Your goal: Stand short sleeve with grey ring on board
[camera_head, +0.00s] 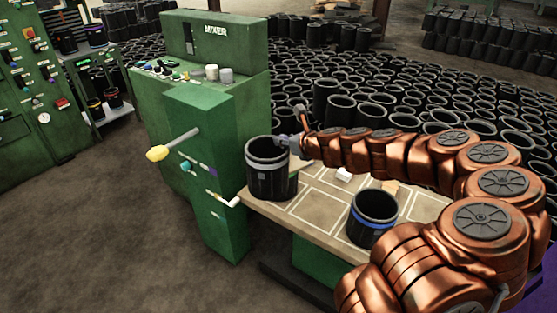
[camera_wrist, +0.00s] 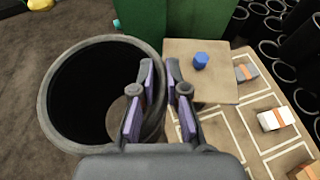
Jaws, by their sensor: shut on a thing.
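A black short sleeve with a grey ring (camera_head: 268,175) hangs upright in my gripper (camera_head: 292,143) at the left end of the board (camera_head: 312,222). In the wrist view my gripper (camera_wrist: 160,88) is shut on the wall of the sleeve (camera_wrist: 50,105), one finger inside the rim and one outside. The sleeve lies left of the board (camera_wrist: 222,87) there, and brown ground shows through its open bottom. Whether its lower edge touches anything is hidden. The board is tan with pale outlined rectangles.
A sleeve with a blue ring (camera_head: 372,222) stands on the board's near side. A white block (camera_head: 344,174) and a small blue piece (camera_wrist: 201,60) lie on the board. The green machine (camera_head: 207,170) with a yellow-knobbed lever stands close left. Many black sleeves fill the floor behind.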

